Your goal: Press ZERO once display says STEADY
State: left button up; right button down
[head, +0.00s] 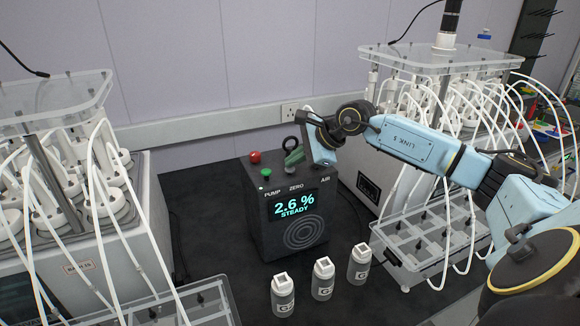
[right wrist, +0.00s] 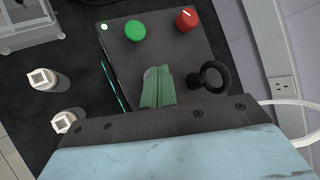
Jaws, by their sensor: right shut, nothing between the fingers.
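The dark grey analyser box (head: 290,215) stands on the black bench top, and its display (head: 292,205) reads 2.6 % STEADY. PUMP, ZERO and AIR are lettered above the display. A green button (head: 266,172) sits behind PUMP, with a red button (head: 255,157) farther back; the green button (right wrist: 135,31) and red button (right wrist: 186,19) also show in the right wrist view. My right gripper (head: 293,158) is shut and empty, its green fingers over the box top behind the ZERO lettering. In the right wrist view the fingers (right wrist: 158,78) hide the top beneath them; no ZERO button shows and contact cannot be told. My left gripper is out of view.
A dark ring (right wrist: 210,77) stands on the box top beside the fingers. Three white-capped bottles (head: 323,278) stand in front of the box. Tubed reactor units (head: 110,250) flank it, and a clear rack (head: 425,240) is at right.

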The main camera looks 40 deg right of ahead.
aim_at(294, 169)
jog(key=shift+f, duration=0.3)
jog(key=shift+r, duration=0.1)
dwell(0.3)
jog(key=shift+r+p, duration=0.6)
jog(key=shift+r, duration=0.65)
jog(key=shift+r, duration=0.1)
notch_tip(294, 169, up, 5)
jog(key=p, duration=0.3)
dwell(0.4)
